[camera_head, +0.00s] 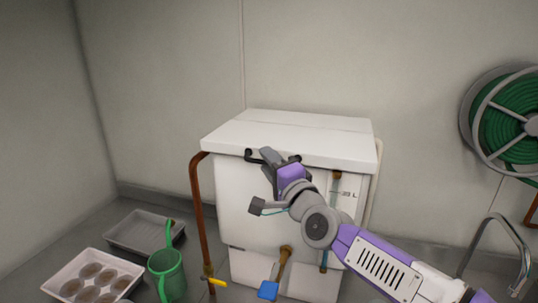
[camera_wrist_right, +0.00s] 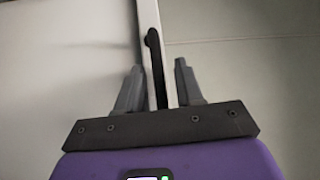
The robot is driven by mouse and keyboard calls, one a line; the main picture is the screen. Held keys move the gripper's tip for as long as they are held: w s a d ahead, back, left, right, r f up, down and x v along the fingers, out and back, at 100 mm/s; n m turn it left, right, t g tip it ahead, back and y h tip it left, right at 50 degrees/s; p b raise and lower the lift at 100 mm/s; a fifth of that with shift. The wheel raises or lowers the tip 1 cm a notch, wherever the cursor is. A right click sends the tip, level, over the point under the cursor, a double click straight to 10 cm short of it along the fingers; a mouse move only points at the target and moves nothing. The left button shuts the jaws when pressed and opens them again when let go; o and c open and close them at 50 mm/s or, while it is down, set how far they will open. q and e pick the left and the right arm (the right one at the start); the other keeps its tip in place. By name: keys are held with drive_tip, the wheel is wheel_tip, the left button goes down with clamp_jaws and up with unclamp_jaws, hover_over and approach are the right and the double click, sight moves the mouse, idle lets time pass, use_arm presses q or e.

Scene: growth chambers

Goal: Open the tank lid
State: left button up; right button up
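The white tank (camera_head: 240,200) stands against the back wall with its flat white lid (camera_head: 290,132) down on top. A dark bar handle (camera_head: 250,155) runs along the lid's front edge, partly hidden by my right gripper (camera_head: 268,160). In the right wrist view the handle (camera_wrist_right: 156,62) and a pale strip of the lid's edge lie between the two grey fingers of my right gripper (camera_wrist_right: 158,70). The fingers are apart, with gaps beside the handle. My left gripper is in neither view.
A brown pipe (camera_head: 195,200) with a yellow valve runs down the tank's left side. A green watering can (camera_head: 167,273), a grey tray (camera_head: 145,231) and a white tray of round pots (camera_head: 62,275) stand at lower left. A green hose reel (camera_head: 510,125) hangs at right.

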drive_tip(key=shift+w+a, duration=0.1)
drive_tip(key=shift+w, duration=0.1)
clamp_jaws()
idle(0.3)
